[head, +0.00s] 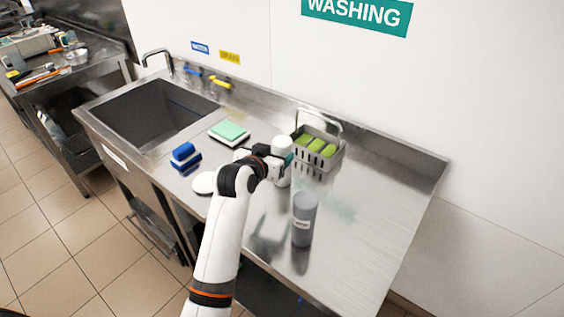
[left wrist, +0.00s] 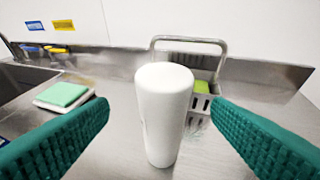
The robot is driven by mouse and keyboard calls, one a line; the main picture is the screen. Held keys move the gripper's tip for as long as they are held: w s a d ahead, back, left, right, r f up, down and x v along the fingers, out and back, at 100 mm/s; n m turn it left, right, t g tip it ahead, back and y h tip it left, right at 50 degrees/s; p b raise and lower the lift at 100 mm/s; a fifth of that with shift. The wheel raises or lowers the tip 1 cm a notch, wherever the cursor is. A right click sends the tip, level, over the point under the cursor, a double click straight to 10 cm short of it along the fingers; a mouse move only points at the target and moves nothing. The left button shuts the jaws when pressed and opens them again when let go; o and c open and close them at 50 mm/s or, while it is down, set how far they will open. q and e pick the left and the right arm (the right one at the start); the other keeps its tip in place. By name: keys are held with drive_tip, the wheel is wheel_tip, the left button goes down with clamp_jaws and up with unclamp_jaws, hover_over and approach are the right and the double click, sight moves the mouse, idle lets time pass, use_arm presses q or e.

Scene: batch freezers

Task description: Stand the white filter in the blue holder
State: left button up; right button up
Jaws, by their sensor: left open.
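The white filter (head: 282,146) is a smooth white cylinder with a rounded top, standing upright on the steel counter. In the left wrist view the filter (left wrist: 163,115) is between the two teal fingers, with a gap on each side. My left gripper (head: 281,163) is open at the filter and hides part of it in the head view. A blue block-like thing (head: 185,153), possibly the blue holder, sits near the sink's front right corner; its shape is too small to be sure. My right gripper is not in view.
A wire-handled steel caddy (head: 326,160) with green sponges stands just behind the filter. A green-and-white pad (head: 229,131) lies by the sink (head: 152,110). A white disc (head: 204,183) lies near my arm. A grey labelled cylinder (head: 304,218) stands in front; the counter's right side is clear.

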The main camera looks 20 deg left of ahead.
sight(278, 153)
use_arm(q)
drive_tip(key=shift+w+d+f, duration=0.25)
drive_tip(key=shift+w+d, duration=0.05)
drive_tip(key=shift+w, duration=0.4)
drive_tip(key=x, duration=0.2)
drive_tip(key=p+x, duration=0.1)
drive_tip(key=x, duration=0.2)
drive_tip(key=shift+s+f, duration=0.15)
drive_tip(key=shift+f, duration=0.15)
drive_tip(key=c, duration=1.2)
drive_tip(key=shift+a+r, duration=0.1)
drive_tip(key=shift+r, duration=0.05)
drive_tip(key=shift+c, duration=0.8)
